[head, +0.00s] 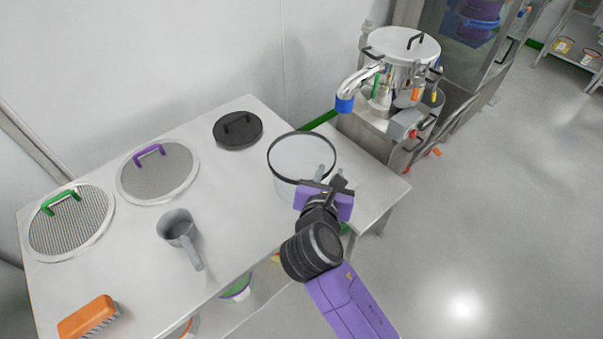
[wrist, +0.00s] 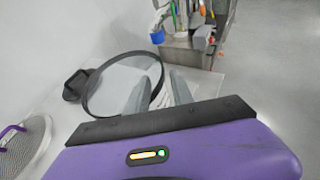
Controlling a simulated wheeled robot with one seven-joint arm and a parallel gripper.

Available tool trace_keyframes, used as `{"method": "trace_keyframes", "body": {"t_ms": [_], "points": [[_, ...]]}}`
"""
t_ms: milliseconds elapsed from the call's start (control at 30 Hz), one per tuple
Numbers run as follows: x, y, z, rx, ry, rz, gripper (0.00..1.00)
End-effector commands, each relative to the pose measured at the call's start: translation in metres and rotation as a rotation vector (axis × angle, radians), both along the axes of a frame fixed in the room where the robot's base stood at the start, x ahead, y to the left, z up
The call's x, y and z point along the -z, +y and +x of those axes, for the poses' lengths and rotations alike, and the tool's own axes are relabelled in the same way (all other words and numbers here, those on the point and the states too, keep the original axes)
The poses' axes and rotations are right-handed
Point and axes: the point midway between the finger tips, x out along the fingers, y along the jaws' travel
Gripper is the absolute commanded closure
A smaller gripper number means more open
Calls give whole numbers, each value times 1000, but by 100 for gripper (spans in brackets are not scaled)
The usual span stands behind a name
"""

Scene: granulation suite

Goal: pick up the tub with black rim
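The tub with the black rim (head: 291,166) is a pale, wide, round vessel, upright near the right end of the steel table. Its black rim also shows in the wrist view (wrist: 91,84). My gripper (head: 330,176) is at the tub's near right side. In the wrist view my two grey fingers (wrist: 160,84) stand apart, with the rim passing between them. The left finger appears inside the tub and the right one outside. A gap shows between the fingers, so they do not look closed on the wall. My gripper hides the tub's near right lower part.
On the steel table (head: 120,258) are a black lid (head: 238,131), a purple-handled sieve (head: 157,178), a green-handled sieve (head: 75,230), a grey scoop (head: 178,229) and an orange brush (head: 87,317). A steel vessel (head: 400,65) stands behind right. Open floor lies right.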

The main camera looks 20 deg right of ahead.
Motion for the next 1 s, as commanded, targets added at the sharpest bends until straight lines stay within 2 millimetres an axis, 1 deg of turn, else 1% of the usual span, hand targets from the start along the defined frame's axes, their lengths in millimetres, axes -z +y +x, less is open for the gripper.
{"method": "trace_keyframes", "body": {"t_ms": [100,267,400,500,600,833,967,1000], "points": [[4,-8,10,3,0,0,72],[10,-16,23,3,-1,1,72],[18,-27,39,2,-1,2,72],[23,-33,48,1,-2,2,72],[26,-36,52,1,-2,2,72],[27,-36,53,0,-2,3,72],[27,-36,52,0,-2,3,97],[27,-36,52,0,-2,3,100]]}}
